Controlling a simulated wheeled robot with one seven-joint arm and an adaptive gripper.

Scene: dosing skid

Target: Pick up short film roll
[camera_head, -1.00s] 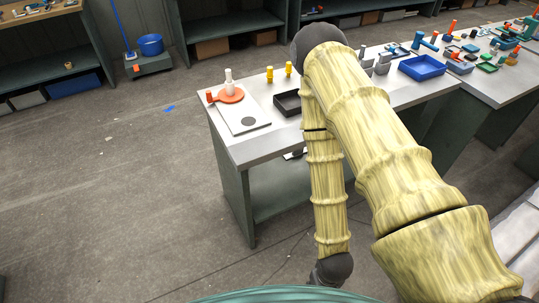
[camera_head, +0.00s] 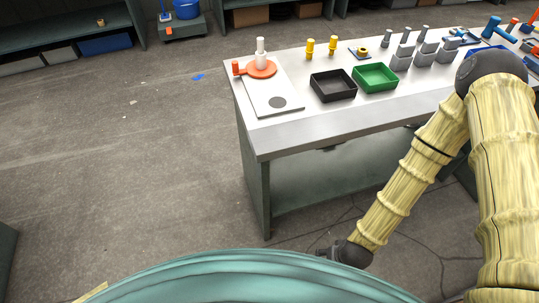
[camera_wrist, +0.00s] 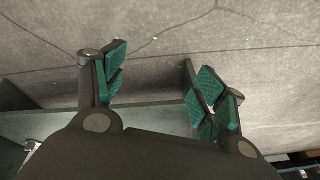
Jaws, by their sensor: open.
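I cannot tell for certain which thing is the short film roll. A small tan roll (camera_head: 101,22) stands on the left shelf, and a small yellow roll (camera_head: 362,51) sits on a dark square at the back of the table. My gripper (camera_wrist: 150,80) is open and empty in the wrist view, its green-padded fingers wide apart over the grey floor. In the head view my arm hangs low in front of the table, and its end is not clearly visible. Neither roll is between the fingers.
The grey table (camera_head: 300,130) holds a white board with an orange disc (camera_head: 262,69), two yellow pegs (camera_head: 310,48), a black tray (camera_head: 334,94), a green tray (camera_head: 375,86) and grey blocks (camera_head: 402,60). A blue bucket (camera_head: 187,9) stands behind. The floor at left is largely clear.

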